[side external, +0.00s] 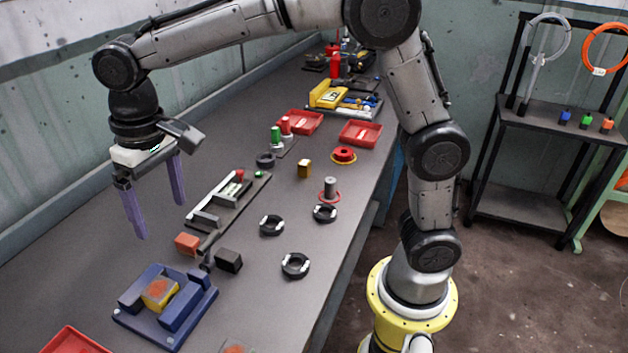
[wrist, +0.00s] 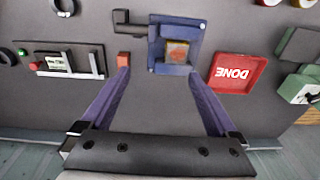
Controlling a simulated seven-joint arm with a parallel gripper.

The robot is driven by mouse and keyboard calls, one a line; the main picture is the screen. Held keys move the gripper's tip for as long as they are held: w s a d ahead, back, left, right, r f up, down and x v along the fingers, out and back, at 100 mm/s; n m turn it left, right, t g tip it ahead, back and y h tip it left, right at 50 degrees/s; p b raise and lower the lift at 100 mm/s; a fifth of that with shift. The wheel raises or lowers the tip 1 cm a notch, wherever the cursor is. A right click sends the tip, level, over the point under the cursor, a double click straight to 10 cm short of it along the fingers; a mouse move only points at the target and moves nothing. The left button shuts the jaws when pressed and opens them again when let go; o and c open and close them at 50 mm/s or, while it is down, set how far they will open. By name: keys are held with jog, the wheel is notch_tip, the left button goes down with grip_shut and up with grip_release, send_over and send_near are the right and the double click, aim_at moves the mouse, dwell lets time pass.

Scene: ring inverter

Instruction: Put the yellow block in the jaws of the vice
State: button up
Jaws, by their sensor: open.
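The blue vice (side external: 190,322) is at the near left of the bench. A yellow block with an orange patch on top (side external: 159,293) sits in it, seemingly in the gap between its jaws; whether the jaws touch it I cannot tell. In the wrist view, the vice (wrist: 157,47) and block (wrist: 177,52) show at the top centre, beyond the fingertips. My gripper (side external: 158,208) is open and empty, with purple fingers pointing down. It is raised above the bench, behind and clear of the vice. Its fingers also frame the lower wrist view (wrist: 159,74).
An orange-red block (side external: 187,243) and a black block (side external: 228,260) lie beside the vice. A red tray marked DONE (wrist: 237,73) is on its other side. A golden-brown cube (side external: 304,168), black rings (side external: 295,265) and a grey fixture (side external: 225,202) stand farther along the bench.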

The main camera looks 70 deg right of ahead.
jog(key=s+d+r+t, duration=0.3)
jog(key=s+d+r, duration=0.1)
jog(key=s+d, duration=0.75)
jog(key=s+d+f+t, duration=0.1)
jog(key=s+d+f, duration=0.1)
jog(key=s, duration=0.3)
jog(key=s+d+f, duration=0.2)
jog(key=s+d, duration=0.1)
jog(key=s, duration=0.3)
jog(key=shift+s+t, duration=0.2)
jog(key=shift+t, duration=0.2)
